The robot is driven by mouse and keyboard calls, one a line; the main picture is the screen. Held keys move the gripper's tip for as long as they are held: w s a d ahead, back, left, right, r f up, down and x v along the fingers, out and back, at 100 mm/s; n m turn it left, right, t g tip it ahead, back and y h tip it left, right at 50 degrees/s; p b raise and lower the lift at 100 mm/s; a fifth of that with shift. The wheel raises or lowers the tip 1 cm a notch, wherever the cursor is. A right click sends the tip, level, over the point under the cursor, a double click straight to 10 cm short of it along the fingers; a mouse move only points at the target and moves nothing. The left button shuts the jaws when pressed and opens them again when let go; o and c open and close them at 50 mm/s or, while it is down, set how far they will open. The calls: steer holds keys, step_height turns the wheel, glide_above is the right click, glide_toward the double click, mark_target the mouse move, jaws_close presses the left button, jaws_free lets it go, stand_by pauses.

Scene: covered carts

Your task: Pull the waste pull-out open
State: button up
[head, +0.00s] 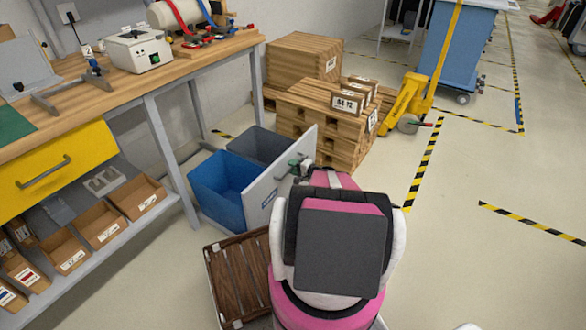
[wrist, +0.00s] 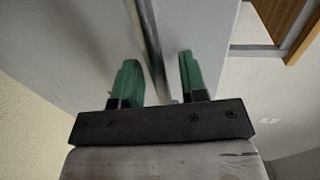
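The waste pull-out stands out from under the workbench in the head view, with a blue bin (head: 222,183) and a dark grey bin (head: 262,144) behind its light grey front panel (head: 280,180). The panel's bar handle (wrist: 151,40) shows in the wrist view, running between my green fingers. My gripper (wrist: 158,75) is open, with a gap visible on each side of the bar. In the head view my gripper (head: 300,167) is at the outer face of the panel, near its top; my pink arm hides part of that area.
The workbench (head: 180,67) with a yellow drawer (head: 60,168) and cardboard trays stands at left. A slatted brown wooden piece (head: 238,280) lies close on my left. Stacked wooden crates (head: 325,115) and a yellow pallet jack (head: 410,100) stand behind. The floor at right is clear.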

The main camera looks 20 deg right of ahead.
steer(key=v, duration=1)
steer(key=shift+s+d, duration=0.2)
steer(key=shift+s, duration=0.05)
steer(key=shift+s, duration=0.1)
